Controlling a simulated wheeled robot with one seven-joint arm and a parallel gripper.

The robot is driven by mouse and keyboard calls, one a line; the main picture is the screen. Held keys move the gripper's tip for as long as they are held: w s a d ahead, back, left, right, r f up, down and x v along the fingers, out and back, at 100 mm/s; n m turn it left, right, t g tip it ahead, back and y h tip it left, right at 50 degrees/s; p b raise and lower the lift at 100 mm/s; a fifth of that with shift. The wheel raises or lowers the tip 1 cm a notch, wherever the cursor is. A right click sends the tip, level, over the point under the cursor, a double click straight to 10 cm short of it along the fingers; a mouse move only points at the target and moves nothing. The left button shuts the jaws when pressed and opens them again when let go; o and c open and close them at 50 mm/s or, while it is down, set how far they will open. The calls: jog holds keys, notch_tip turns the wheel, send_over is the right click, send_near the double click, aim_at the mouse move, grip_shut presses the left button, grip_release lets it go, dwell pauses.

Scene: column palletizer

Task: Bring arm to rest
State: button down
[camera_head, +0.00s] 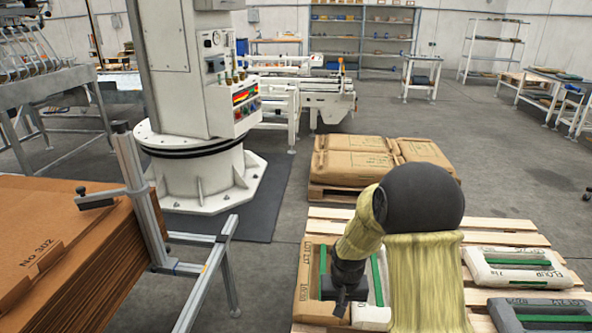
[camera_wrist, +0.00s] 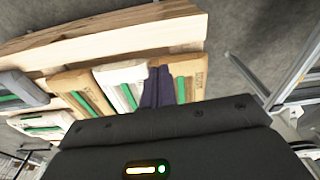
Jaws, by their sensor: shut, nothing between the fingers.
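My arm, in a yellowish sleeve with a dark round joint, reaches over the near pallet in the head view. My gripper (camera_head: 341,300) hangs at its end, pointing down, above the brown sack at the pallet's left side. In the wrist view my gripper's dark fingers (camera_wrist: 158,86) are together with nothing held between them. Behind them lie a brown sack (camera_wrist: 188,68) and a white sack (camera_wrist: 122,84) with green stripes. My arm hides part of the pallet and its sacks in the head view.
A wooden pallet (camera_head: 485,238) holds a white sack (camera_head: 516,266) and a grey sack (camera_head: 541,313) at right. Brown sacks (camera_head: 355,160) lie on another pallet behind. A cardboard stack (camera_head: 40,250) and metal frame (camera_head: 140,190) stand left. A white column machine (camera_head: 190,90) stands behind.

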jog(key=s+d+r+t, duration=0.1)
jog(key=s+d+r, duration=0.1)
jog(key=s+r, duration=0.45)
jog(key=s+d+r, duration=0.2)
jog(key=s+r, duration=0.2)
jog(key=s, duration=0.5)
notch_tip(320, 180, up, 23)
jog(key=p, duration=2.3)
jog(key=shift+n, duration=0.3)
jog(key=shift+a+f, duration=0.1)
